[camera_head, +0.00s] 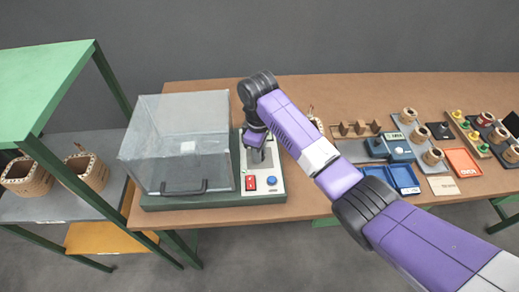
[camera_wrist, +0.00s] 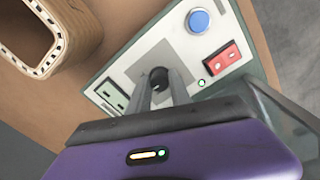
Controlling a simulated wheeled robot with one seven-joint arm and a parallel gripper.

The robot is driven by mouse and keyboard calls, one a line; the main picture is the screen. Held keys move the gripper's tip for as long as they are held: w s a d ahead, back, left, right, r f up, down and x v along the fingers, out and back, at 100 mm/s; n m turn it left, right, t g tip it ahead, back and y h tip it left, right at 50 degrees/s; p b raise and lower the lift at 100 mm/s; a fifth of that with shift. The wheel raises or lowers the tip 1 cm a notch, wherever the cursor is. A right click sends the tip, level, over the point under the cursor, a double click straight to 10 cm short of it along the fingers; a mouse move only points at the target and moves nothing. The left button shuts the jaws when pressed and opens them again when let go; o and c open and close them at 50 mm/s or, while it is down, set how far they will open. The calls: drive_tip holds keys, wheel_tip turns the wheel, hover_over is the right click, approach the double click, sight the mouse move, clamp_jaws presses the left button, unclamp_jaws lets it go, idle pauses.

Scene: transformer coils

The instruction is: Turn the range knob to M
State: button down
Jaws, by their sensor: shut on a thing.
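The range knob (camera_wrist: 159,77) is a dark round knob on a grey square plate of the light control panel (camera_wrist: 118,73) in the wrist view. My gripper (camera_wrist: 163,86) is over the plate with its two fingers close together, shut on the knob. No range letters can be read, so the knob's setting cannot be told. In the head view my gripper (camera_head: 258,155) points down at the panel (camera_head: 266,189) right of the clear box, and my arm's end hides the knob.
The panel has a red switch (camera_head: 251,183) and a blue button (camera_head: 272,180). A clear box with a dark handle (camera_head: 184,188) stands just left of my gripper. A wooden coil (camera_wrist: 38,42) is near the panel. Blue trays (camera_head: 402,178) and more coils lie to the right.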

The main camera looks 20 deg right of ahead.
idle(0.3)
drive_tip(key=c, duration=1.2)
unclamp_jaws()
drive_tip(key=shift+a+r+b, duration=0.1)
drive_tip(key=shift+r+b, duration=0.35)
drive_tip(key=shift+r, duration=3.5)
drive_tip(key=shift+s, duration=0.1)
